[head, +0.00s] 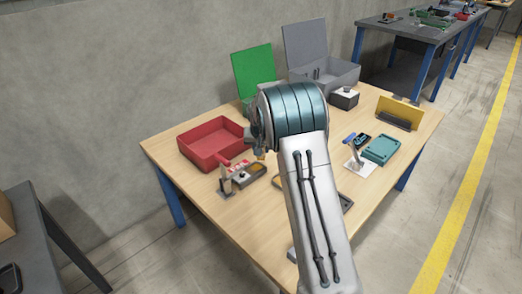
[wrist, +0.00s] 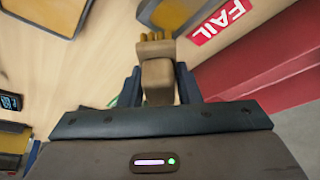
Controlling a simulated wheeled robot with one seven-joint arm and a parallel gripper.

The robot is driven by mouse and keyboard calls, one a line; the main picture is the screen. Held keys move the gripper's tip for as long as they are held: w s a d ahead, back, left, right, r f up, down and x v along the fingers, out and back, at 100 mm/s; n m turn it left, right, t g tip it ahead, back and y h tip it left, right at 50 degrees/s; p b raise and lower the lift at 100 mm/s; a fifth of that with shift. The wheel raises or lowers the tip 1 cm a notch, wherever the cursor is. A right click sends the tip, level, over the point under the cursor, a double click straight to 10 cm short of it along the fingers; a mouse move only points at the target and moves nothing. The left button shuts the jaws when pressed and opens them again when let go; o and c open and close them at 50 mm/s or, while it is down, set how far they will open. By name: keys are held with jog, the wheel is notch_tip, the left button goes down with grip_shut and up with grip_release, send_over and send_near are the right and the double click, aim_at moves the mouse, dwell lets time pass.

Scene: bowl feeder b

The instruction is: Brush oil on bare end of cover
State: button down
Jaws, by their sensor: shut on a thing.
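In the wrist view my gripper (wrist: 158,88) is shut on a brush (wrist: 158,80) with a tan handle block and amber bristles pointing away from me. The bristles are above the wooden table (wrist: 100,70); I cannot tell whether they touch anything. In the head view the arm hides most of the gripper; a small amber part (head: 259,153) shows below it. A teal plate-like part (head: 381,150) lies at the right of the table and may be the cover. A grey-rimmed shallow tray (wrist: 183,12) shows beyond the bristles in the wrist view.
A red bin (head: 230,123) stands on the left of the table, close to the gripper. A red FAIL label (wrist: 220,20) lies near it. A grey open box (head: 345,78), a yellow plate (head: 400,108) and a green panel (head: 252,68) stand toward the back.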

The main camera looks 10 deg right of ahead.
jog(key=shift+r+p, duration=0.4)
jog(key=shift+r, duration=0.65)
jog(key=shift+r+p, duration=1)
jog(key=shift+r, duration=0.55)
jog(key=shift+s, duration=0.1)
